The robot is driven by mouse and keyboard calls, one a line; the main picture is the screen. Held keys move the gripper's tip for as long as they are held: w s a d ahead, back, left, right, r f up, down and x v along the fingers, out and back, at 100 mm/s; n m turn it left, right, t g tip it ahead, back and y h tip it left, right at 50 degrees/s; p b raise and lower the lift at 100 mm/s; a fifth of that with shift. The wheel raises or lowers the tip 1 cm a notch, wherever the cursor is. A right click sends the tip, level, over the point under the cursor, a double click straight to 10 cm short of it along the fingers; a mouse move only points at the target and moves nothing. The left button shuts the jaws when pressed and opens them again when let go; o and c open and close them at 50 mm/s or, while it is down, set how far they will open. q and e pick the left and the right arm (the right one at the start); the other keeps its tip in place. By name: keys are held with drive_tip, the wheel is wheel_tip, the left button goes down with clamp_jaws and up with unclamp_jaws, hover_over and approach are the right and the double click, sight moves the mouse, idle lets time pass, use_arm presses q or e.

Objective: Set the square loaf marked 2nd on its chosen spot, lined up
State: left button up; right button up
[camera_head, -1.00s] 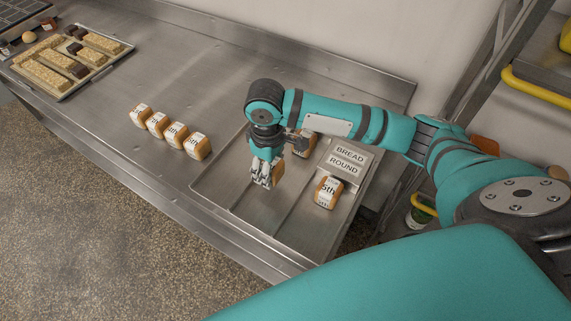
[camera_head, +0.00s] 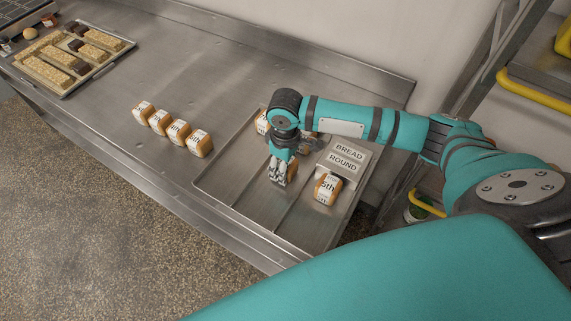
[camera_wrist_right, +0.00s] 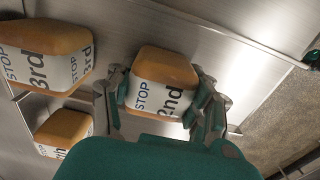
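The square loaf marked 2nd (camera_wrist_right: 163,82) sits between the fingers of my right gripper (camera_wrist_right: 160,100) in the right wrist view, a finger against each side. I cannot tell whether the loaf touches the tray floor. The loaf marked 3rd (camera_wrist_right: 45,55) is close by in the wrist view. The loaf marked 5th (camera_head: 327,188) stands in the tray, right of the gripper. My left gripper is out of view.
A sign reading BREAD ROUND (camera_head: 346,157) stands at the tray's right side. Another loaf (camera_head: 262,122) sits at the tray's back, partly behind my arm. Several loaves (camera_head: 199,143) stand in a row on the counter at left. A tray of pastries (camera_head: 60,85) lies farther left.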

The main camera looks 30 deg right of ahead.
drive_tip(key=o, duration=0.4)
wheel_tip(320, 180, up, 12)
drive_tip(key=shift+r+b, duration=0.2)
drive_tip(key=shift+b, duration=0.65)
